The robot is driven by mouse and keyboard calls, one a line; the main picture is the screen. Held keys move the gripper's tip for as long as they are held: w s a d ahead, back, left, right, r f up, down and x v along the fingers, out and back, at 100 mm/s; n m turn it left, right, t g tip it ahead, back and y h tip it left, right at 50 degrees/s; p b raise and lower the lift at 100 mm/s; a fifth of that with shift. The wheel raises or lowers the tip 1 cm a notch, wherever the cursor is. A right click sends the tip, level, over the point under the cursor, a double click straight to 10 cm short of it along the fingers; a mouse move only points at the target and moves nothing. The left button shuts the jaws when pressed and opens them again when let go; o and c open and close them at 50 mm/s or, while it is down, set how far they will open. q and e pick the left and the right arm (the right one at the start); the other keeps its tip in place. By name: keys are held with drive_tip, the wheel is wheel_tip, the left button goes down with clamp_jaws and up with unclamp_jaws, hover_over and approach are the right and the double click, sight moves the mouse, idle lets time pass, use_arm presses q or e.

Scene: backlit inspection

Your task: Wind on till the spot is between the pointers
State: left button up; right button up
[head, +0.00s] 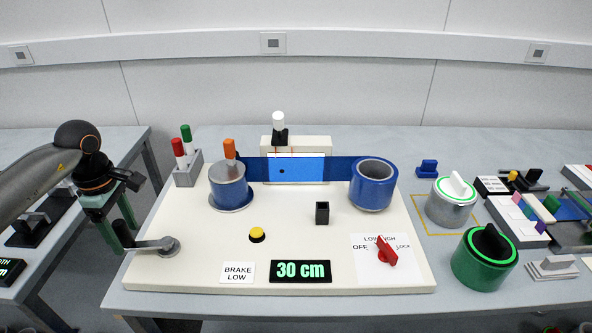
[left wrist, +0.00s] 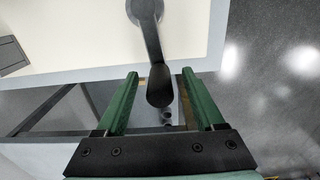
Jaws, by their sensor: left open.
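A white board (head: 205,272) carries a crank (head: 160,244) at its left with a black handle (head: 122,234). A blue strip (head: 338,169) runs from the left spool (head: 229,186) past a lit window (head: 312,166) to the right spool (head: 373,186). A small dark spot (head: 282,171) shows left of the window's middle. Thin reddish pointers (head: 276,152) show at the window's top; their exact line with the spot is too small to tell. My left gripper (head: 124,220) is open at the crank. In the left wrist view, the handle (left wrist: 160,86) lies between its green fingers, apart from both.
A display (head: 300,271) reads "30 cm"; a card (head: 238,272) reads "BRAKE LOW". A red switch (head: 386,251), yellow button (head: 257,234) and black block (head: 322,213) stand on the board. A gap separates the tables at left.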

use_arm(q)
drive_tip(key=shift+r, duration=0.1)
wheel_tip(320, 180, up, 8)
drive_tip(key=p, duration=0.6)
idle(0.4)
